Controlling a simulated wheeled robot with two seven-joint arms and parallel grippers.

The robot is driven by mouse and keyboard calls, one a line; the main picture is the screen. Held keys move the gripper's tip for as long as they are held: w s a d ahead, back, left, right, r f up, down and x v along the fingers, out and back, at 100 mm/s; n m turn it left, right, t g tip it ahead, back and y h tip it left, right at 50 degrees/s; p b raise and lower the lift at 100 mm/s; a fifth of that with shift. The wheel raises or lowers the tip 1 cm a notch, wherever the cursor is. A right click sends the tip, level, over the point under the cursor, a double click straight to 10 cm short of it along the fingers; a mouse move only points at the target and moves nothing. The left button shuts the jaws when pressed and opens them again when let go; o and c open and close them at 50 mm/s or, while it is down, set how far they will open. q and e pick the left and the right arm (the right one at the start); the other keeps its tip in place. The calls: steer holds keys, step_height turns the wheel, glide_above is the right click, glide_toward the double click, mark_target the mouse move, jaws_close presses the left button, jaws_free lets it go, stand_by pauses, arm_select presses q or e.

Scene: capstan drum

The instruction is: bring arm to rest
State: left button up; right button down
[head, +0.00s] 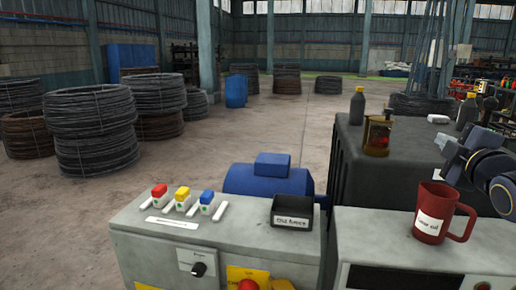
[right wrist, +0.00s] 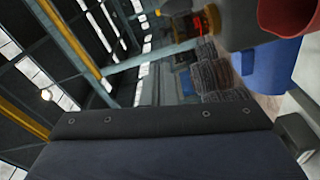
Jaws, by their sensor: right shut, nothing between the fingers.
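My right gripper (head: 447,147) is at the right edge of the head view, on my arm that comes in from the right. It is shut and empty, raised above and behind the red mug (head: 438,214), apart from it. The mug, with a white label, stands upright on the grey cabinet at the lower right. Its red rim also shows at the top right of the right wrist view (right wrist: 288,14), where a broad dark part of mine fills the bottom. My left gripper is in neither view.
A grey control panel (head: 130,240) carries red, yellow and blue switches and a black tray (head: 292,213). A blue motor (head: 268,181) is behind it. On the dark block (head: 415,165) stand a lantern-like jar (head: 377,134) and a grey bottle (head: 357,106). Wire coils (head: 95,130) stand on open floor.

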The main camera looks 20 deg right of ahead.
steer(key=s+a+f+m+g+y, duration=0.3)
steer(key=s+a+f+m, duration=0.1)
steer(key=a+f, duration=0.6)
steer(key=s+a+f+m+g+y, duration=0.4)
steer(key=s+a+f, duration=0.2)
steer(key=a+f, duration=0.5)
steer(key=s+a+f+m+g+y, duration=0.4)
steer(key=s+a+f, duration=0.1)
steer(key=a+f, duration=0.6)
steer(key=shift+a+f, duration=0.25)
steer(key=shift+f, duration=0.45)
steer(key=c, duration=2.2)
jaws_free()
